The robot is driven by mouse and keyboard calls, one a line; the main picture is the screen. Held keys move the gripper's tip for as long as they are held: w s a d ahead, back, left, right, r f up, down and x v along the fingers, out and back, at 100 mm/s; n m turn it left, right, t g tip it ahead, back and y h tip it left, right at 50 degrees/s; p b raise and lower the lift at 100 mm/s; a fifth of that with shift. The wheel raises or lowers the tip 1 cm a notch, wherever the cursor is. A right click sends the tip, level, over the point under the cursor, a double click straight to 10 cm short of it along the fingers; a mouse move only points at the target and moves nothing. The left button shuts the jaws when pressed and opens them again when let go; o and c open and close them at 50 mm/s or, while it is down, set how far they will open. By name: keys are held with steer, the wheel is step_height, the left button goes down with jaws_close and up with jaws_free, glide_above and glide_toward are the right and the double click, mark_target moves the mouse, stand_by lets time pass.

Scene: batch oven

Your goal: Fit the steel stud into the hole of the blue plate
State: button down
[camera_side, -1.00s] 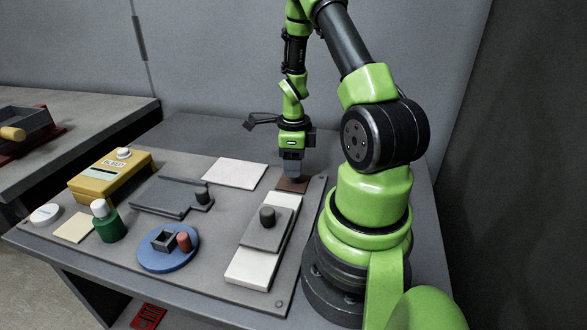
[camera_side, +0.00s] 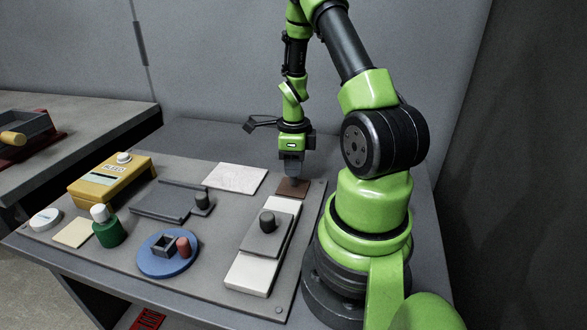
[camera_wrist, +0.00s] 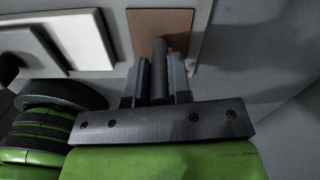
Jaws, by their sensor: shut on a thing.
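My gripper (camera_side: 291,172) is above the brown pad (camera_side: 293,188) at the back right of the board. In the wrist view its two jaws (camera_wrist: 157,78) are shut on a dark grey cylinder, the steel stud (camera_wrist: 159,60), which points toward the brown pad. In the side view the stud cannot be made out clearly between the jaws. The round blue plate (camera_side: 150,264) lies at the front middle of the board, well left of my gripper. A square grey socket (camera_side: 164,246) and a red peg (camera_side: 183,247) stand on it. Whether the socket is the hole is unclear.
A white slab (camera_side: 250,276) bears a grey plate with a dark knob (camera_side: 267,221). A grey flat fixture (camera_side: 165,199), yellow box (camera_side: 105,180), green bottle (camera_side: 109,233) and white sheet (camera_side: 234,179) are also on the board. Bare board lies between the blue plate and white slab.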

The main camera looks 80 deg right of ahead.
step_height(320, 180, up, 7)
steer(key=shift+r, duration=0.2)
steer(key=w+a+r+n, duration=0.1)
steer(key=w+a+n, duration=0.3)
steer(key=w+a, duration=0.6)
steer(key=w+a+n, duration=0.2)
steer(key=w+a, duration=0.1)
steer(key=a, duration=0.4)
steer(key=w+a+n, duration=0.2)
steer(key=w+a, duration=0.2)
steer(key=a, duration=0.4)
steer(key=shift+a+f+n, duration=0.25)
steer(key=shift+n, duration=0.05)
steer(key=shift+f, duration=2.75)
steer(key=shift+f, duration=1.25)
